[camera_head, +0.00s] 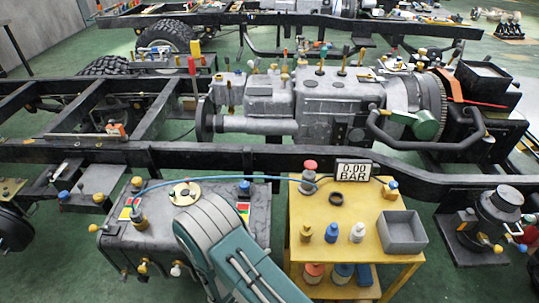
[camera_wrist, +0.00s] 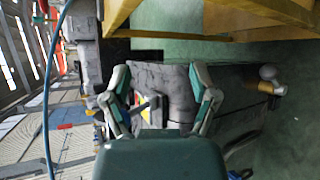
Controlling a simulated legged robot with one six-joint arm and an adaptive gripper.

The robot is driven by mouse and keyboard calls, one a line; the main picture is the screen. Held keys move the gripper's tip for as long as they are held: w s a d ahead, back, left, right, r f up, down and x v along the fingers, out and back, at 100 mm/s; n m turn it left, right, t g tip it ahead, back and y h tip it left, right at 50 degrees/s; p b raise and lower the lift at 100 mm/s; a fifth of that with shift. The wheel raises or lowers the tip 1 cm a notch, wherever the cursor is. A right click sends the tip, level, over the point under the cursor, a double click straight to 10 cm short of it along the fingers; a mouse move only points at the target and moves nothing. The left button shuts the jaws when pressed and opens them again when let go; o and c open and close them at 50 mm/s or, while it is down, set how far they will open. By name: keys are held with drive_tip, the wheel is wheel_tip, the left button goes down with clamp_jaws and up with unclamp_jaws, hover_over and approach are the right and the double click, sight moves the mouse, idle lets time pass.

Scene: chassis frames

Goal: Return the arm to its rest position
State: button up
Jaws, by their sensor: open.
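My arm, teal and grey, rises from the bottom edge of the head view and covers part of the grey metal tank. My gripper (camera_wrist: 160,70) shows in the wrist view with its two fingers spread apart and nothing between them. A grey surface with a small coloured label lies beyond the fingers; I cannot tell how far away it is. The fingers do not show in the head view.
A yellow table (camera_head: 367,222) with bottles, a grey bin (camera_head: 403,232) and a gauge reading 0.00 BAR (camera_head: 353,171) stands right of my arm. The grey tank (camera_head: 165,237) is at left. A blue hose (camera_head: 235,177) crosses above. The chassis frame (camera_head: 230,157) lies behind.

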drive_tip(key=s+d+r+m+g, duration=0.1)
drive_tip(key=d+r+m+g, duration=0.4)
drive_tip(key=r, duration=0.7)
drive_tip(key=s+d+r+m+g, duration=0.1)
drive_tip(key=d+r+m+g, duration=0.25)
drive_tip(key=d+r, duration=0.65)
drive_tip(key=s+r+m+t+y, duration=0.1)
drive_tip(key=s+r+m+y, duration=0.1)
drive_tip(key=s+r+y, duration=0.2)
drive_tip(key=s+d+r+m+t+y, duration=0.1)
drive_tip(key=s+r+m+t+y, duration=0.1)
drive_tip(key=s+r, duration=0.9)
wheel_tip(320, 180, up, 5)
drive_tip(key=m+y, duration=0.1)
drive_tip(key=y, duration=0.1)
drive_tip(key=shift+s+d+y, duration=0.2)
drive_tip(key=shift+y, duration=0.1)
